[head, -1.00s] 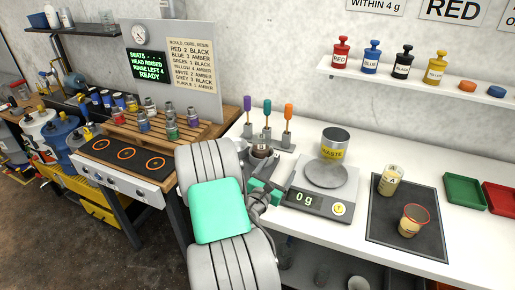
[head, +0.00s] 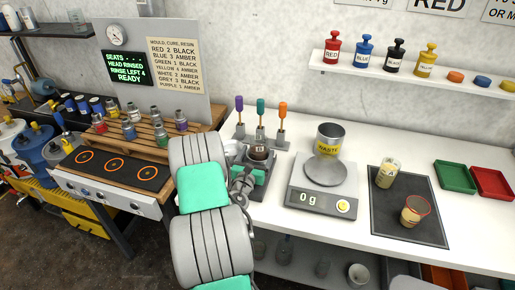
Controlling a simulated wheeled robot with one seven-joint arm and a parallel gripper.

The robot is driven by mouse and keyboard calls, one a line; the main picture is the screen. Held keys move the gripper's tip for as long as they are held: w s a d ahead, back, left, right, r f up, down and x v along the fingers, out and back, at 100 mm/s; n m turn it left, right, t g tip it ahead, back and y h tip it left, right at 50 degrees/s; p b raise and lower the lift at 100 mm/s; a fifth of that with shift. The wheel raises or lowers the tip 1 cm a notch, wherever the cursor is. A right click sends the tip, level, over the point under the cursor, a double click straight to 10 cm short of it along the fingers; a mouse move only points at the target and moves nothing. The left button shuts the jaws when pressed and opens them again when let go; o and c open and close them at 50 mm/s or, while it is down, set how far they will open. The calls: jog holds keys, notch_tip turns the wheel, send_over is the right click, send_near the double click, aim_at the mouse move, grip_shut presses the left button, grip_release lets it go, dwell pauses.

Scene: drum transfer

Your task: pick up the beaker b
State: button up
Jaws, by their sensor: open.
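Two small beakers stand upright on a dark mat (head: 385,228) on the white bench. The rear one (head: 387,174) holds pale yellowish contents. The front one (head: 414,211) has a red rim and tan contents. Their labels are too small to read, so I cannot tell which is beaker b. My gripper (head: 243,180) is at the left end of the bench, well to the left of both beakers and apart from them. It is open; its fingers are small and partly hidden by my arm.
A dark cup (head: 259,154) and upright coloured tools (head: 261,115) stand close to my gripper. Green (head: 455,177) and red (head: 491,183) trays lie right of the mat.

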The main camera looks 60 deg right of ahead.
jog(key=shift+w+d, duration=0.1)
jog(key=shift+d, duration=0.65)
jog(key=shift+c, duration=0.3)
jog(key=c, duration=1.6)
grip_shut()
jog(key=shift+r, duration=0.25)
